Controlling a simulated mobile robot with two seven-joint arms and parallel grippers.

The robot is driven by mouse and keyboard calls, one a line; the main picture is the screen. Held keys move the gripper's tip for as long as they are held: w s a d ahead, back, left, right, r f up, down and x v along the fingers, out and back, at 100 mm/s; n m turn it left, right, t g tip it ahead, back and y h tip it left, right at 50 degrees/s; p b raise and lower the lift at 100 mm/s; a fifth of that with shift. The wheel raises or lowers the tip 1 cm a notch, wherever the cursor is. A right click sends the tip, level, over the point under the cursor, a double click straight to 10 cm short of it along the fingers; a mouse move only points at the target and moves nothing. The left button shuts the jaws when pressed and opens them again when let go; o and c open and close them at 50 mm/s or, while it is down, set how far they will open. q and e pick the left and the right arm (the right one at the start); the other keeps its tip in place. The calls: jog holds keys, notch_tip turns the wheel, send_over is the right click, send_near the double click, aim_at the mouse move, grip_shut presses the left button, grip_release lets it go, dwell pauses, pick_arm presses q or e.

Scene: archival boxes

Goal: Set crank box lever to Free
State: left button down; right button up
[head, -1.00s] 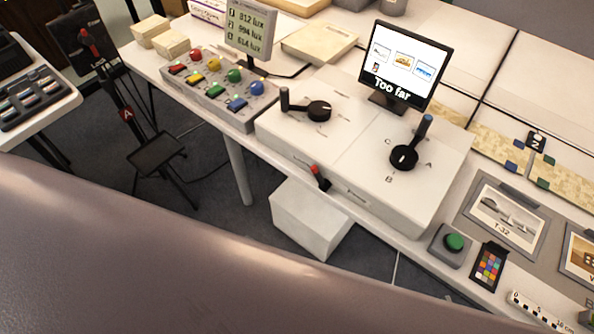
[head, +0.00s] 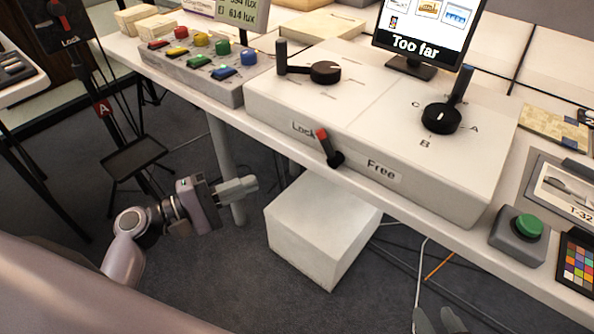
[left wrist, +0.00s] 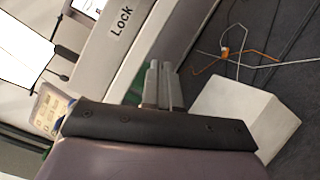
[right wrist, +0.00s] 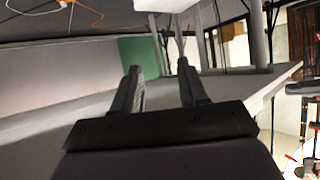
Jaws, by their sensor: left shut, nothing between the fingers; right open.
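The white crank box (head: 280,105) sits at the table's front edge. The lever leans up and left, towards "Lock". My left gripper (head: 252,184) is shut and empty, left of and below the lever, apart from it. In the left wrist view its fingers (left wrist: 158,82) point towards the box front, with "Lock" visible; the lever is not visible there. My right gripper (head: 440,318) is open at the bottom edge; its fingers also show (right wrist: 160,70).
A white block (head: 320,225) stands on the floor below the box. A table leg (head: 226,165) is near my left gripper. A green button (head: 527,228) sits right of the box. The monitor (head: 425,30) reads "Too far". Cables lie on the floor.

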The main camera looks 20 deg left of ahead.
aim_at(330, 148)
pick_arm(q)
jog(key=r+h, duration=0.1)
jog(key=a+r+h+b, duration=0.1)
jog(key=r+t+h+b, duration=0.1)
jog(key=shift+s+a+r+n, duration=0.1)
jog(key=shift+s+a+n, duration=0.15)
jog(key=shift+a+n, duration=0.15)
pick_arm(e)
jog(key=shift+w+a+f, duration=0.1)
jog(key=shift+a+f, duration=0.1)
jog(key=shift+f, duration=0.3)
jog(key=shift+a+f, duration=0.2)
jog(key=shift+f, duration=0.3)
pick_arm(q)
jog(key=x, duration=1)
jog(key=shift+s+r, duration=0.1)
jog(key=d+r, duration=0.2)
jog(key=shift+s+d+p, duration=0.1)
jog(key=shift+d+p, duration=0.25)
jog(key=shift+d+r, duration=0.1)
jog(key=shift+d, duration=0.25)
pick_arm(e)
jog(key=shift+d+f, duration=0.15)
jog(key=shift+d, duration=0.15)
pick_arm(q)
jog(key=shift+r, duration=0.1)
